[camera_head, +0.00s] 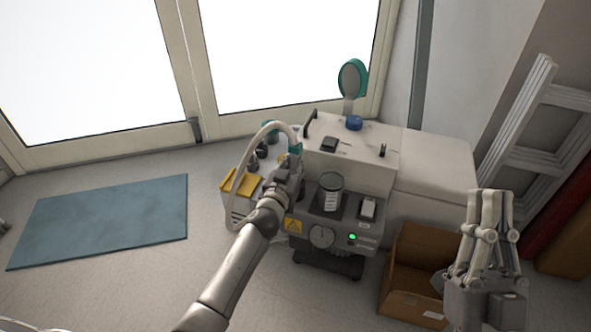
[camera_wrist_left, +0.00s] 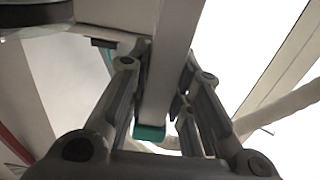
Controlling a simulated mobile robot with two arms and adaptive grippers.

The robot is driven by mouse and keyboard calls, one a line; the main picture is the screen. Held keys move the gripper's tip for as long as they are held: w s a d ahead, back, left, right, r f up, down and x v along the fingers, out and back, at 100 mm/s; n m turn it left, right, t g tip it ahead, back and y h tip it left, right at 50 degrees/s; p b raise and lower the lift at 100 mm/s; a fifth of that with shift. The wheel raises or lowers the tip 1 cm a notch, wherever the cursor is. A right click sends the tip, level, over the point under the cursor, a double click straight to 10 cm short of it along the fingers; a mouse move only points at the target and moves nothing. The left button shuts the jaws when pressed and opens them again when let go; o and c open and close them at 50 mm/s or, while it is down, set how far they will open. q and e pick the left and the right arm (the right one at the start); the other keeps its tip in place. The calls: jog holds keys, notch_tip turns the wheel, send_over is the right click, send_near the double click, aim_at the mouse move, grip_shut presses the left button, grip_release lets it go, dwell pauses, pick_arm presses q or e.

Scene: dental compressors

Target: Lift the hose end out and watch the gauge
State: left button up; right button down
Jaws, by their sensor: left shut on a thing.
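The compressor (camera_head: 350,160) is a pale boxy machine. A whitish hose (camera_head: 262,130) arches up from its left side and comes over to a teal hose end (camera_head: 295,149). My left gripper (camera_head: 292,168) is shut on the hose end at the machine's left front edge. In the left wrist view a pale bar with a teal tip (camera_wrist_left: 150,132) shows between the fingers. The round gauge (camera_head: 321,236) is on the front panel, its reading too small to tell. My right gripper (camera_head: 490,200) hangs empty at the right; its finger gap is unclear.
A clear jar (camera_head: 330,192) and a lit green lamp (camera_head: 352,237) are on the front. An open cardboard box (camera_head: 405,300) stands right of the machine, below a pale rack (camera_head: 520,130). A blue mat (camera_head: 100,220) lies left on open floor.

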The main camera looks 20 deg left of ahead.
aim_at(295, 144)
pick_arm(q)
jog(key=shift+r, duration=0.1)
grip_shut()
